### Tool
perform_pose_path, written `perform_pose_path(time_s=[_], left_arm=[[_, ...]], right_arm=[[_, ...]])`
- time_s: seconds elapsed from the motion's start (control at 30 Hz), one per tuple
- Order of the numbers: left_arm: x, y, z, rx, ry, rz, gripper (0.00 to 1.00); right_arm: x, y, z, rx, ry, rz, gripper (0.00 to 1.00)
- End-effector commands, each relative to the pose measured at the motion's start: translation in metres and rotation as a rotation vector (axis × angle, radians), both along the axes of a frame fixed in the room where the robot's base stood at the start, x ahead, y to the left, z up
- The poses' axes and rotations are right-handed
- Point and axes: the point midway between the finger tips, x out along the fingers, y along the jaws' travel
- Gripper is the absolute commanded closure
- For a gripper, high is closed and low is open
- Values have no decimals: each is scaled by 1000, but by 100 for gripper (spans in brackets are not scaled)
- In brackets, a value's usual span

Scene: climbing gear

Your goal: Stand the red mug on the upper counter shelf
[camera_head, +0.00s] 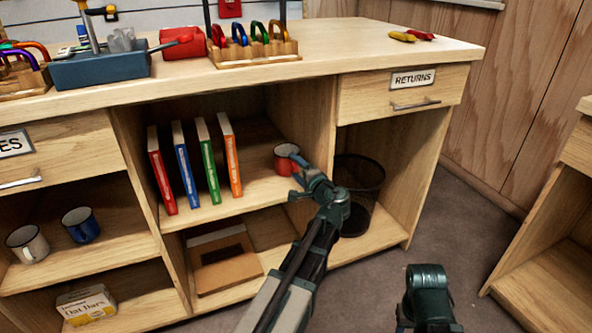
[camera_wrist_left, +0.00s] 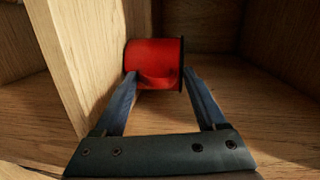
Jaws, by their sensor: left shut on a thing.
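The red mug (camera_head: 285,160) is inside the middle bay of the counter, at the upper shelf (camera_head: 262,187), right of the books and near the divider. In the head view it looks upright with its rim up; I cannot tell whether its base touches the board. My left gripper (camera_head: 298,174) reaches in from the front and is shut on it. In the left wrist view the red mug (camera_wrist_left: 152,60) sits between the two fingers of my left gripper (camera_wrist_left: 158,76), close to a wooden panel. My right gripper is not in view; only a dark part of that arm shows.
Several books (camera_head: 188,166) stand left on the same shelf. A wire bin (camera_head: 360,183) is in the right bay. A white mug (camera_head: 28,243) and a blue mug (camera_head: 81,224) stand in the left bay. A cardboard box (camera_head: 224,262) lies below.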

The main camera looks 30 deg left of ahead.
Motion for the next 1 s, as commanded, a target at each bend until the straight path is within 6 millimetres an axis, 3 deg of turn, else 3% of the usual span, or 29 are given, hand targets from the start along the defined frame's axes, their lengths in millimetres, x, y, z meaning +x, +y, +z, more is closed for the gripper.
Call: perform_pose_path(time_s=[0.07,0.1,0.23,0.53,1.0], left_arm=[[0,0,-4,0,0,0,100],[0,0,-3,0,0,0,21],[0,0,-2,0,0,0,0],[0,0,3,0,0,0,0],[-53,-72,12,1,0,-4,0]], right_arm=[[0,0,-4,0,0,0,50],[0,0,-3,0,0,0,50],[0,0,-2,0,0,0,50],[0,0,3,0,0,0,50],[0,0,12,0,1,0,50]])
